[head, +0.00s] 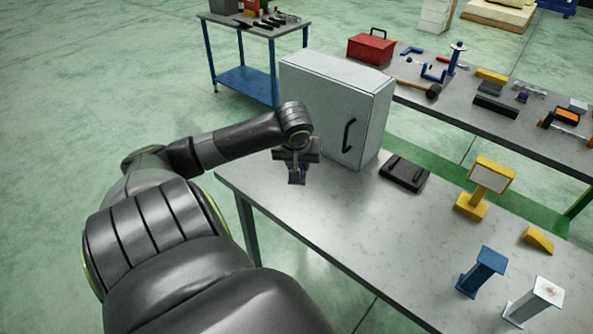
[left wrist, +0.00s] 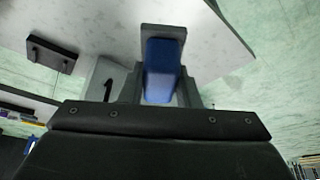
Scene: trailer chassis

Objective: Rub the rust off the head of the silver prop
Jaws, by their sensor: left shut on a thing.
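The silver prop (head: 535,300) stands on the near table at the lower right in the head view. Its square head carries a reddish-brown rust patch. My left gripper (head: 297,158) is above the table's left part, beside the grey cabinet and far from the prop. It is shut on a blue-handled tool (left wrist: 163,70) with a dark grey end piece. The tool also shows below the gripper in the head view (head: 297,176). Which tool it is, I cannot tell. The prop is not seen in the left wrist view. My right gripper is not in view.
A blue prop (head: 482,272) stands left of the silver one. A yellow prop (head: 487,185), a yellow wedge (head: 538,240) and a black flat box (head: 405,173) are on the table. The grey cabinet (head: 335,105) stands at the back left. The table's middle is clear.

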